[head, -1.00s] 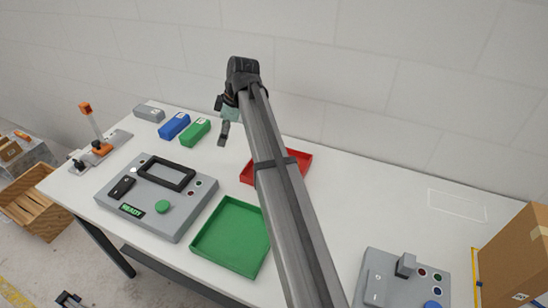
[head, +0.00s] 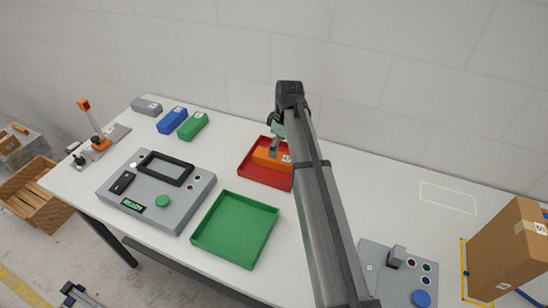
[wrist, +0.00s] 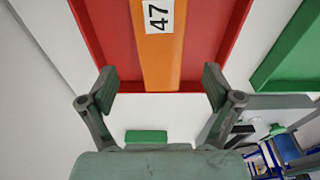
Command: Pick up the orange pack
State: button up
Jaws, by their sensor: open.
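The orange pack (head: 266,157) lies in the red tray (head: 252,171) on the white table. In the wrist view the orange pack (wrist: 160,60) bears a white label reading 47 and runs lengthwise through the red tray (wrist: 112,35). My gripper (head: 274,153) is over the tray at the pack, and my arm hides part of the tray's right side. In the wrist view my gripper (wrist: 160,88) is open, one finger on each side of the pack's line, with nothing between the fingers. The height of the fingertips above the pack is hard to tell.
A green tray (head: 216,256) stands in front of the red one. A grey READY machine (head: 187,209) is left of it. Blue (head: 172,120), green (head: 193,125) and grey (head: 147,107) packs lie at the back left. A control box (head: 385,262) and a cardboard box (head: 505,252) are at right.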

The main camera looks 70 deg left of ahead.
aim_at(274, 160)
jog(key=shift+s+a+f+p, duration=0.2)
jog(key=shift+f+p, duration=0.2)
jog(key=shift+f, duration=0.75)
jog(key=shift+s+a+f+p, duration=0.15)
jog(key=shift+f+p, duration=0.3)
jog(key=shift+f, duration=0.7)
jog(key=shift+s+a+f+p, duration=0.15)
jog(key=shift+f+p, duration=0.25)
jog(key=shift+f, duration=0.75)
jog(key=shift+d, duration=0.1)
jog(key=c, duration=1.3)
